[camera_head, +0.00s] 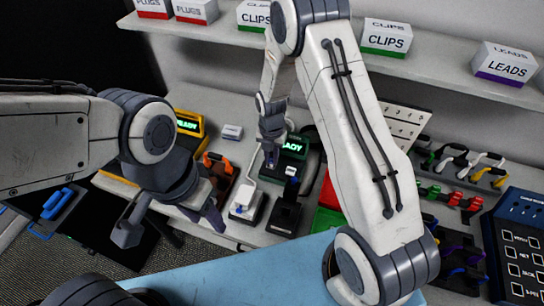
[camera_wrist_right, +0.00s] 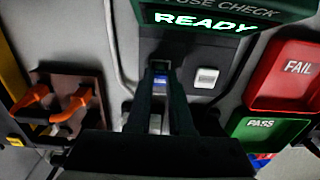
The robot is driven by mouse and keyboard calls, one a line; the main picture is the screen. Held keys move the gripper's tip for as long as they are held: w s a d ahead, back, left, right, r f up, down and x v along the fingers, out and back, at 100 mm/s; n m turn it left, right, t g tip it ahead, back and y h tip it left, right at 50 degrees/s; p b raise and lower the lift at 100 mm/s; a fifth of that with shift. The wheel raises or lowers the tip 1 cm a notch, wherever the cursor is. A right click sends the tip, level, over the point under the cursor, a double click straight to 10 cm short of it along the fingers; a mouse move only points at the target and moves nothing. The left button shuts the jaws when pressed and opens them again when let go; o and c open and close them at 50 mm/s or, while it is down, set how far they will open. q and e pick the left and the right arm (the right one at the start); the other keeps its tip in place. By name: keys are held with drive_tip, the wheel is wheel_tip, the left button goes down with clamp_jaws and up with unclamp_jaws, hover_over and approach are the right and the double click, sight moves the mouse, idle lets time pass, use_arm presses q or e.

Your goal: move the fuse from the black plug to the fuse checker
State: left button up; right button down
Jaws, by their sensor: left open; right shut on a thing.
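The fuse checker (camera_head: 294,143) is a dark green unit with a lit READY display, and it fills the top of the right wrist view (camera_wrist_right: 240,8). My right gripper (camera_head: 271,158) is at its front left, pointing down. In the right wrist view my right gripper (camera_wrist_right: 160,88) is shut on a small blue and white fuse (camera_wrist_right: 159,84), in front of the checker. I cannot tell if the fuse touches the checker. A black block, apparently the black plug (camera_head: 286,214), stands in front of the checker. My left gripper (camera_head: 170,220) is open and empty, at lower left.
A white plug (camera_head: 243,202) with a white cable stands left of the black block. Orange-handled items (camera_wrist_right: 62,103) lie further left. A red FAIL bin (camera_wrist_right: 290,75) and a green PASS bin (camera_wrist_right: 265,130) are right of the checker. A blue keypad panel (camera_head: 520,240) is far right.

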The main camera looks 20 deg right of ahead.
drive_tip(key=shift+f, duration=0.2)
idle(0.4)
drive_tip(key=shift+c, duration=0.9)
unclamp_jaws()
drive_tip(key=shift+r, duration=0.1)
drive_tip(key=shift+r+p, duration=2.95)
drive_tip(key=shift+r, duration=1.05)
